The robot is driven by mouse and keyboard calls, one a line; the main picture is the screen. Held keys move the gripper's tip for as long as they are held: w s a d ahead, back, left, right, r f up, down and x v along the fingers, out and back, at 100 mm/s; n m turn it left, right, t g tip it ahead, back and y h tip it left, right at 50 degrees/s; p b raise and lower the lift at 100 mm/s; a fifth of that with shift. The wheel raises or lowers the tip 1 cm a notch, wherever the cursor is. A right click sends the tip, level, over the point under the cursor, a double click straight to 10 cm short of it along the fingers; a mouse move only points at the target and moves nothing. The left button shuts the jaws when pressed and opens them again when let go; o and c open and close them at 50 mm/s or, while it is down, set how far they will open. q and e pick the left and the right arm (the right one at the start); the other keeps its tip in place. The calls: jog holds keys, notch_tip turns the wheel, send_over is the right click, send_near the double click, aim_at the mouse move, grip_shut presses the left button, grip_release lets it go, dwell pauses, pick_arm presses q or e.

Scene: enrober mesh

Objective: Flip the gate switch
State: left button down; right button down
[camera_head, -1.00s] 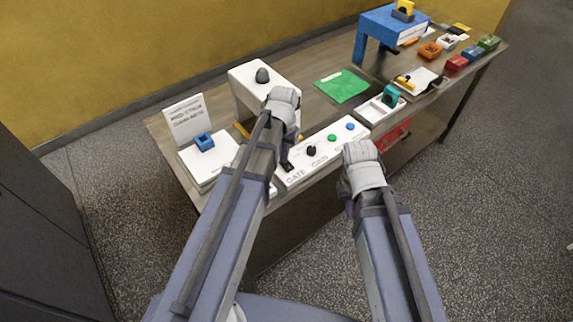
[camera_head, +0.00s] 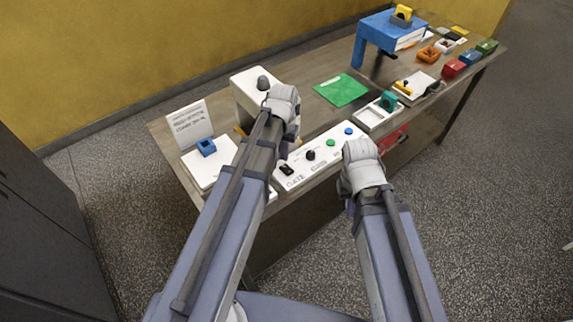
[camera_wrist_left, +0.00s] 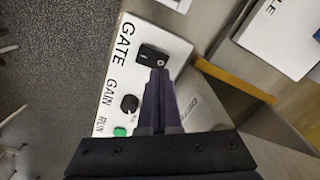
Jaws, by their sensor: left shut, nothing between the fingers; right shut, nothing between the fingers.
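The gate switch (camera_head: 286,169) is a small black rocker at the left end of the white control panel (camera_head: 322,162), beside the printed word GATE. In the left wrist view the switch (camera_wrist_left: 152,56) lies just beyond the fingertips. My left gripper (camera_wrist_left: 160,75) is shut and empty, its dark fingers pointing at the switch's lower edge; I cannot tell whether they touch it. In the head view my left forearm and wrist hide its fingers. My right gripper (camera_head: 359,150) is over the panel's right end, its fingers hidden, holding nothing visible.
Along the panel are a black knob (camera_head: 310,155), a green button (camera_head: 331,142) and a blue button (camera_head: 349,131). A white box with a dark knob (camera_head: 263,83) stands behind. A blue piece (camera_head: 206,147) sits on a white plate to the left.

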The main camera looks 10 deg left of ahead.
aim_at(285, 168)
pick_arm(q)
notch_tip(285, 168, up, 3)
jog(key=p, duration=0.2)
jog(key=shift+r+p, duration=0.1)
jog(key=shift+p, duration=0.2)
jog(key=shift+s+d, duration=0.25)
jog(key=s+d+f+m+y+b, duration=0.1)
jog(key=s+d+f+m+b, duration=0.1)
jog(key=s+d, duration=0.8)
jog(key=s, duration=0.3)
jog(key=shift+s, duration=0.4)
